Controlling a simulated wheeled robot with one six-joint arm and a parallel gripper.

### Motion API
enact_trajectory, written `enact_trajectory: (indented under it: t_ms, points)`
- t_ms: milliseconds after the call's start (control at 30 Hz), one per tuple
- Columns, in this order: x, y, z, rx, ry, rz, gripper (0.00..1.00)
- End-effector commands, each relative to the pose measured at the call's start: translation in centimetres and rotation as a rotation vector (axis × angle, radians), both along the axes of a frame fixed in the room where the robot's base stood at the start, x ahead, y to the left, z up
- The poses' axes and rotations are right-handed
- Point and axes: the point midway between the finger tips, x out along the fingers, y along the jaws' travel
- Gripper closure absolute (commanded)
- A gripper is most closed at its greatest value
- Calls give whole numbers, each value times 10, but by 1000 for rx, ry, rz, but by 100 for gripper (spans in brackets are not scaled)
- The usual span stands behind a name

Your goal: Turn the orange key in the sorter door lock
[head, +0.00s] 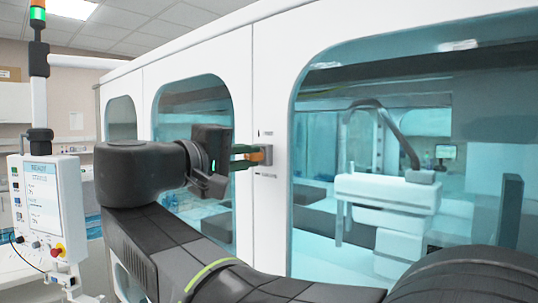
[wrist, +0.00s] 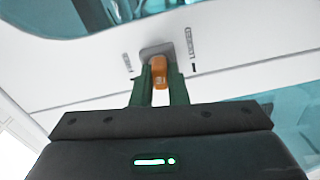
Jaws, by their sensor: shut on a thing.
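The orange key (wrist: 160,72) sits at the grey lock plate (wrist: 156,49) on the white sorter door, between the two green fingers of my gripper (wrist: 159,88). My gripper is shut on the key. In the head view my gripper (head: 250,157) reaches from the left to the lock plate (head: 267,139), and a bit of the orange key (head: 257,156) shows at the fingertips. The key's tip is hidden at the lock. Small printed marks stand on both sides of the lock in the wrist view.
The white sorter cabinet (head: 262,80) with large teal windows (head: 320,130) runs across the view, close to my arm. A control panel (head: 48,205) with a screen and a red button stands at the left, below a signal light (head: 38,22).

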Motion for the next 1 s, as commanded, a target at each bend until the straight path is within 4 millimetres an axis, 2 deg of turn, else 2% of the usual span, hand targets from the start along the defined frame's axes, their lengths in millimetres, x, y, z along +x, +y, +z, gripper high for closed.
enact_trajectory:
  t_ms: [267, 300, 400, 433, 767, 1000]
  points:
    - [0, 0, 0, -82, 65, 0, 100]
    - [0, 0, 0, -94, 75, 0, 83]
    - [0, 0, 0, -91, 72, 0, 63]
    - [0, 0, 0, -91, 72, 0, 61]
    - [-1, 1, 0, -90, 70, 1, 61]
    - [-17, 15, -2, -88, 69, 5, 61]
